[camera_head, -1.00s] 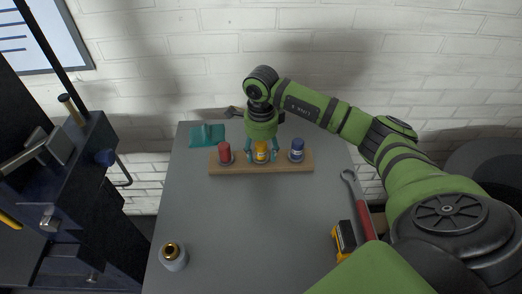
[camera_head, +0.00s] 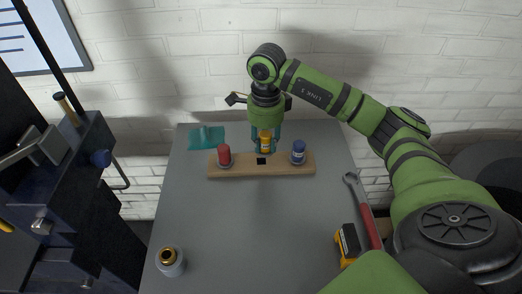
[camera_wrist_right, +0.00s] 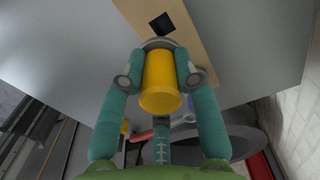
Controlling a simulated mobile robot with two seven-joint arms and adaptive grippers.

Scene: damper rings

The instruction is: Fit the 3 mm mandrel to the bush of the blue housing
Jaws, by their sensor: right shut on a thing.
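My right gripper (camera_head: 265,146) is shut on the yellow mandrel (camera_head: 265,141) and holds it above the wooden rack (camera_head: 230,171). In the right wrist view the yellow mandrel (camera_wrist_right: 160,84) sits between the teal fingers. A black square socket (camera_head: 261,161) lies bare in the rack. A red mandrel (camera_head: 224,154) stands left of it and a blue one (camera_head: 298,152) right of it. No size mark is readable. My left gripper is out of view.
The grey table (camera_head: 250,225) is clear between rack and housing. A teal dustpan-like item (camera_head: 206,139) lies at the back left. A red-handled wrench (camera_head: 363,205) and a yellow-black tool (camera_head: 347,243) lie at the right. A dark machine (camera_head: 80,190) stands beyond the left edge.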

